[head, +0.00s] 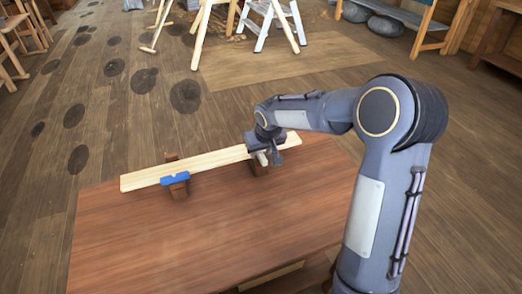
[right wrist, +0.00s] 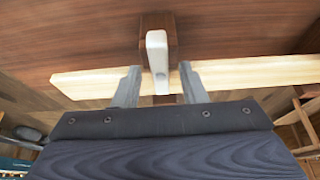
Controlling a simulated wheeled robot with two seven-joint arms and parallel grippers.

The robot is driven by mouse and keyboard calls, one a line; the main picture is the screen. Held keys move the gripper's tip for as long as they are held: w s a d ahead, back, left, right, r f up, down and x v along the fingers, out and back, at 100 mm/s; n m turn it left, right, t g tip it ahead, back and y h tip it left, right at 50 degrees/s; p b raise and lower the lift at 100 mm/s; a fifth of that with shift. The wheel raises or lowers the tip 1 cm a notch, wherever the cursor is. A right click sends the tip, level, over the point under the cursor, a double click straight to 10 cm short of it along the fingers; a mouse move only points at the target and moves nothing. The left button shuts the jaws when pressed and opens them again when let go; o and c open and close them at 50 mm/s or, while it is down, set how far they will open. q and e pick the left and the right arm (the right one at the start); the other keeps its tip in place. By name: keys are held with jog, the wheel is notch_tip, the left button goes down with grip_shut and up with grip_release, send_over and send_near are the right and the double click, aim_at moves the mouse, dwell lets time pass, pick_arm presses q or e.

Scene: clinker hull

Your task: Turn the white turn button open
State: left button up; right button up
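The white turn button (right wrist: 157,52) sits on a brown wooden post (right wrist: 166,25) in the right wrist view. It stands lengthwise along the post, and its lower end overlaps the pale plank (right wrist: 228,74). In the head view the white button (head: 262,159) is small and partly hidden by my gripper. My right gripper (right wrist: 159,87) is open. Its two fingers are on either side of the button's lower end, with a gap on each side and no visible contact. My left gripper is not in view.
A blue turn button (head: 175,178) sits on the other post, at the plank's left part. The plank (head: 142,180) runs along the far edge of the brown table (head: 200,235). The table's front is clear. Trestles and a ladder (head: 270,25) stand farther back on the floor.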

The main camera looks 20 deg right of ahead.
jog(key=shift+c, duration=0.2)
grip_shut()
